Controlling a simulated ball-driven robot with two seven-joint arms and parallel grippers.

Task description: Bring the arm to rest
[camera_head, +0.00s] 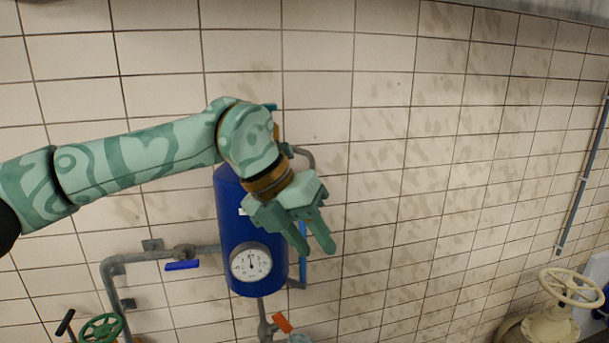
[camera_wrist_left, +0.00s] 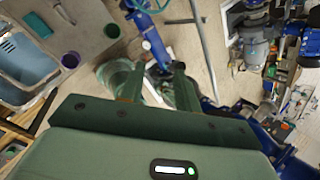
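My left arm comes in from the left of the head view, patterned in two greens. Its gripper (camera_head: 317,250) hangs in front of the right side of a blue tank (camera_head: 232,215), with its fingers pointing down and slightly right. The two fingers stand apart with nothing between them. In the left wrist view the fingers of this gripper (camera_wrist_left: 156,75) also show apart and empty. The arm and hand hide part of the tank's upper portion. My right gripper is not in view.
The tank carries a round white gauge (camera_head: 251,262). Grey pipe with a blue lever (camera_head: 182,265) runs to its left. A green handwheel (camera_head: 102,328) and an orange-red lever (camera_head: 282,322) sit low. A cream handwheel (camera_head: 570,287) stands at right. The tiled wall between is bare.

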